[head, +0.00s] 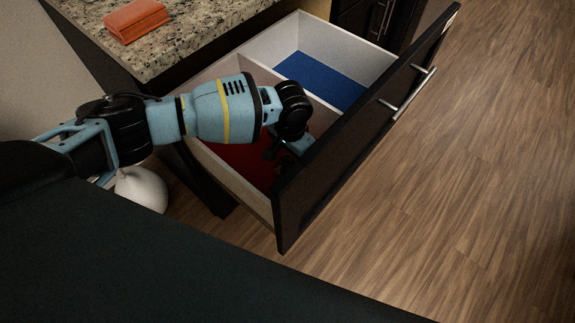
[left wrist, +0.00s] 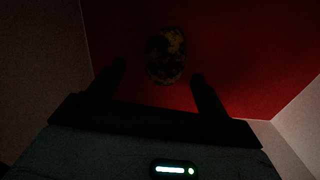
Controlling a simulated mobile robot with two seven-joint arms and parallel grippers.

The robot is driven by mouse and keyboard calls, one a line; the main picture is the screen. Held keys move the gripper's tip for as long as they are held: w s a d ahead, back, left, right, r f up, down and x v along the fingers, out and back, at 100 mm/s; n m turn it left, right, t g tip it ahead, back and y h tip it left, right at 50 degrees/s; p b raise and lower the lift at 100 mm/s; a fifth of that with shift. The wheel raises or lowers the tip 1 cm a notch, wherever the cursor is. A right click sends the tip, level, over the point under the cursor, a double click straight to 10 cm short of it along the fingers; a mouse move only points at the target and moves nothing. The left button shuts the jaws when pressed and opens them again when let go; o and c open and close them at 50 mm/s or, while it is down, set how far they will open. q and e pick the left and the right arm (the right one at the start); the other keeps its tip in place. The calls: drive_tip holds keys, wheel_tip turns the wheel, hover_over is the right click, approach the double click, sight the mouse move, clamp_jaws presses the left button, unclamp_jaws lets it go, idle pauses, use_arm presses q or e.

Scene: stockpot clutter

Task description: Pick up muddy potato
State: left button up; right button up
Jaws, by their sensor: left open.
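The muddy potato (left wrist: 165,56) shows in the left wrist view as a dark, mottled brown and yellowish lump on the red drawer floor (left wrist: 225,45). My left gripper (left wrist: 158,82) is open, with one finger on each side of the view and the potato just beyond and between the fingertips. I see nothing held in it. In the head view my left gripper (head: 277,153) reaches down into the near, red-floored compartment of the open drawer (head: 335,157). The potato is hidden there behind my arm. My right gripper is not in view.
A white divider separates the red compartment from the far compartment with a blue floor (head: 320,78). The drawer's dark front has a metal handle (head: 410,92). An orange block (head: 136,20) lies on the granite counter (head: 195,35). A whitish rounded object (head: 142,190) is on the floor.

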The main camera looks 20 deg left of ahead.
sight(287, 162)
use_arm(q)
drive_tip(key=f, duration=0.2)
drive_tip(key=f+b, duration=0.1)
drive_tip(key=f, duration=0.1)
drive_tip(key=shift+s+a, duration=0.15)
drive_tip(key=shift+a, duration=0.2)
drive_tip(key=shift+f, duration=0.6)
drive_tip(key=c, duration=1.1)
wheel_tip(287, 162, up, 10)
drive_tip(key=shift+f+p, duration=0.25)
drive_tip(key=shift+p, duration=0.8)
drive_tip(key=shift+r, duration=0.35)
